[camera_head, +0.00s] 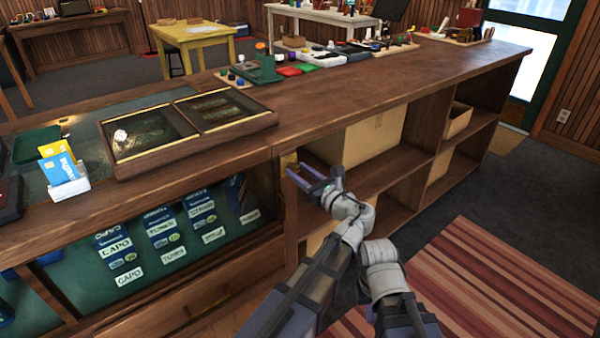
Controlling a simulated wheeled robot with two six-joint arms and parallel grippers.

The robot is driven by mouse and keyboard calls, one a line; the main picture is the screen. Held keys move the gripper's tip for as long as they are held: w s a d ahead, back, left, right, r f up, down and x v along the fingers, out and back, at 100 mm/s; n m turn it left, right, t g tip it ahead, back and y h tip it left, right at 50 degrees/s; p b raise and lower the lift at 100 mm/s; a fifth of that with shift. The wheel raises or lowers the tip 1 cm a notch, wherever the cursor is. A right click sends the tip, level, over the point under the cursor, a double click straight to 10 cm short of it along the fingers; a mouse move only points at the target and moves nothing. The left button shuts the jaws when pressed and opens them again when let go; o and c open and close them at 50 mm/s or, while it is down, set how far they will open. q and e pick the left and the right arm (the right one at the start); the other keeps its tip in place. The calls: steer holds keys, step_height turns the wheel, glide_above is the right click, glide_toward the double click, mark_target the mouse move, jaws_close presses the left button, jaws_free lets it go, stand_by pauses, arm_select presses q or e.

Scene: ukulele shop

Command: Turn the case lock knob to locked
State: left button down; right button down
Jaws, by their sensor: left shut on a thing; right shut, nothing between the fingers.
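The display case (190,240) with the green lining stands at the left. A small yellowish plate (288,160) shows on its right end post, under the counter edge. My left gripper (298,178) reaches up to this post from the right, its two purple-grey fingers pointing left. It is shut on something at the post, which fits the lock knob. The knob is too small and too covered by the fingers for me to read its angle. My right arm (385,275) shows at the lower middle, beside the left arm. Its gripper does not show.
The wooden counter (380,95) runs above the case and open shelves, with a pale box (375,135) close behind my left gripper. A glass-topped box (150,130) and card holder (70,185) stand on the left. A striped rug (500,285) lies on clear floor at right.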

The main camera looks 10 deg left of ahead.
arm_select(q)
steer(key=n, duration=0.4)
steer(key=shift+n, duration=0.3)
steer(key=n, duration=0.4)
steer(key=shift+s, duration=0.1)
steer(key=n, duration=0.4)
steer(key=shift+a+f+n, duration=0.1)
steer(key=shift+n, duration=2.3)
steer(key=shift+c, duration=2.4)
jaws_free()
steer(key=shift+s+f, duration=0.1)
